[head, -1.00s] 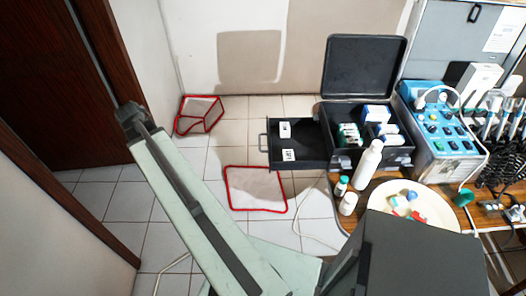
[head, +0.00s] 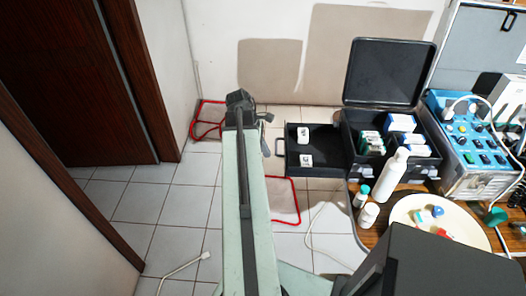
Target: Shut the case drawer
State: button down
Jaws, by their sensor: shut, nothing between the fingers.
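The case (head: 395,172) is black, with its lid (head: 389,72) raised, and stands on the wooden table at the right of the head view. Its drawer (head: 320,146) is pulled out to the left, over the floor, with two small white labelled items inside. A handle (head: 280,147) is on the drawer's left end. My gripper (head: 240,98) is at the far end of my arm, to the left of the handle and apart from it. It is shut and empty. The fingertips are small and partly hidden by my wrist.
A white bottle (head: 392,173), small bottles (head: 362,197) and a round plate (head: 470,232) stand in front of the case. A blue control unit (head: 470,135) is to its right. Red-edged items (head: 283,198) lie on the tiled floor. Free floor lies left of the drawer.

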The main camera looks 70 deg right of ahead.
aim_at(278, 155)
jog(key=shift+s+d+f+b, duration=0.15)
jog(key=shift+s+d+f, duration=0.2)
jog(key=shift+s, duration=0.4)
jog(key=shift+s+d+f+b, duration=0.1)
jog(key=shift+s+d+f, duration=0.15)
jog(key=shift+s+f, duration=0.4)
jog(key=shift+s+d+f+b, duration=0.15)
jog(key=shift+s+d+f, duration=0.15)
jog(key=shift+s, duration=0.6)
